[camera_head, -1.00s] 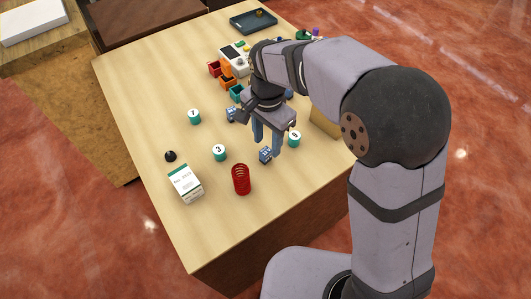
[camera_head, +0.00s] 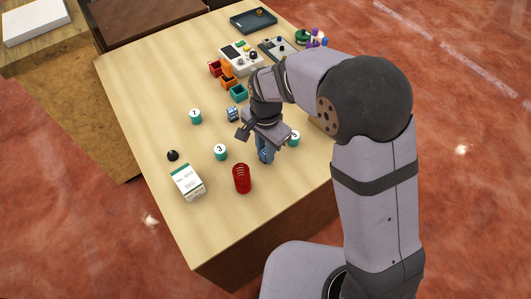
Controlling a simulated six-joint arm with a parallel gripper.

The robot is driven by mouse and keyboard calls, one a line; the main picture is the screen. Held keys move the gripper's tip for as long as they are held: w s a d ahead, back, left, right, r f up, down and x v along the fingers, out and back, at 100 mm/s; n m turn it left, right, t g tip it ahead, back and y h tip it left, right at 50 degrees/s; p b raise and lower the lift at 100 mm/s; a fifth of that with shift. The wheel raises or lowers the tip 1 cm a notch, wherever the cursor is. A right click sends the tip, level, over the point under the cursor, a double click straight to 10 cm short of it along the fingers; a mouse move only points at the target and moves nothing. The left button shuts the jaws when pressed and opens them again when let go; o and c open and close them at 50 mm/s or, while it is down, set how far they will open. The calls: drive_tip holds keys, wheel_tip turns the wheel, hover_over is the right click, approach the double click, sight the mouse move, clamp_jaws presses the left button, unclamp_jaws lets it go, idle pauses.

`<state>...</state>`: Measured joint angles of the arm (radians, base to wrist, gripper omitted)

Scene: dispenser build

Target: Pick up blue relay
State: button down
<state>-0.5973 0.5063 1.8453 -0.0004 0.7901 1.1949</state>
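One small blue relay (camera_head: 232,113) stands on the table, left of my gripper and apart from it. A second blue relay (camera_head: 266,157) is at my fingertips, mostly hidden behind them. My gripper (camera_head: 265,153) points down at this second relay, low over the table. The fingers overlap the relay in this view, so I cannot tell whether they are closed on it or only around it.
A teal-and-white cylinder (camera_head: 294,138) is close on the gripper's right. Another cylinder (camera_head: 220,152), a red coil (camera_head: 242,179) and a white carton (camera_head: 187,182) are to the left. Small bins (camera_head: 238,93) and a white device (camera_head: 241,58) stand behind. The front table area is clear.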

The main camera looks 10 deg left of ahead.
wheel_tip(320, 180, up, 10)
drive_tip(key=b, duration=0.2)
drive_tip(key=shift+b, duration=0.3)
idle(0.3)
drive_tip(key=shift+r, duration=0.1)
drive_tip(key=shift+w+d+r, duration=0.1)
drive_tip(key=shift+w+d, duration=0.1)
drive_tip(key=shift+d, duration=0.1)
drive_tip(key=w+d+m+p, duration=0.1)
drive_tip(key=w+d, duration=0.4)
drive_tip(key=w+d+r+m+p, duration=0.1)
drive_tip(key=w+d+m+p, duration=0.1)
drive_tip(key=w+d, duration=0.3)
drive_tip(key=w+d+r+m+p, duration=0.1)
drive_tip(key=w+d, duration=0.4)
drive_tip(key=shift+w+d+r+m+p, duration=0.1)
drive_tip(key=shift+d+r+m+p, duration=0.1)
drive_tip(key=shift+d+m+p, duration=0.2)
drive_tip(key=shift+w+a+r+n, duration=0.15)
drive_tip(key=shift+r+n, duration=0.5)
drive_tip(key=shift+r, duration=0.6)
drive_tip(key=shift+w+r+n, duration=0.1)
drive_tip(key=shift+r+n, duration=0.55)
drive_tip(key=shift+r, duration=0.6)
